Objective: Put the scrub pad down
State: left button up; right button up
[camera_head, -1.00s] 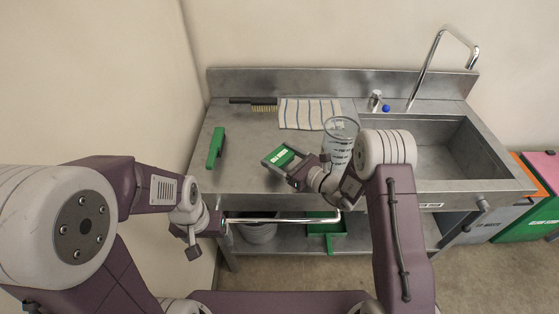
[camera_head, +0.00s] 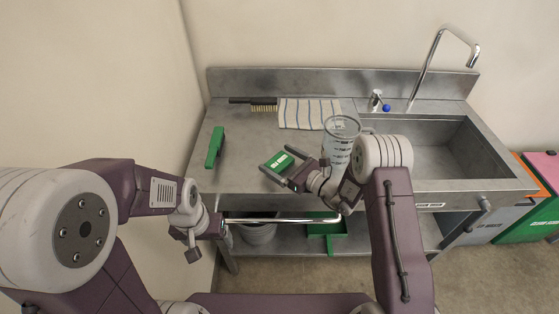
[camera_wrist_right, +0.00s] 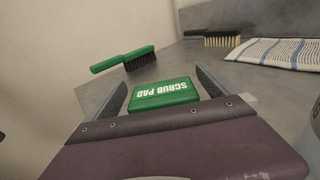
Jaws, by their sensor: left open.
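The green scrub pad (camera_head: 279,162) with white lettering lies at the front of the steel counter, left of the measuring jug. In the right wrist view the scrub pad (camera_wrist_right: 164,93) sits between the two fingers of my right gripper (camera_wrist_right: 163,86), label up. The fingers are spread, with a small gap on each side of the pad. In the head view my right gripper (camera_head: 283,168) is low at the counter's front edge. My left gripper (camera_head: 218,228) is open and empty, below the counter's front left corner.
A green-handled brush (camera_head: 215,147) lies at the left of the counter (camera_head: 240,150). A wire brush (camera_head: 256,103) and a striped cloth (camera_head: 308,113) lie at the back. A clear measuring jug (camera_head: 338,145) stands close to my right wrist. The sink (camera_head: 440,145) is at right.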

jog(key=shift+s+f, duration=0.2)
jog(key=shift+f, duration=0.35)
jog(key=shift+a+r+p, duration=0.1)
jog(key=shift+r+p, duration=0.25)
jog(key=shift+p, duration=0.1)
jog(key=shift+w+r+p, duration=0.1)
jog(key=shift+r+p, duration=0.3)
jog(key=shift+p, duration=0.1)
jog(key=shift+s+d+f+b, duration=0.3)
jog(key=shift+s+d+b, duration=0.15)
jog(key=shift+d, duration=0.3)
jog(key=v, duration=0.7)
jog(key=r+v, duration=0.1)
jog(key=v, duration=0.2)
jog(key=shift+s+d, duration=0.1)
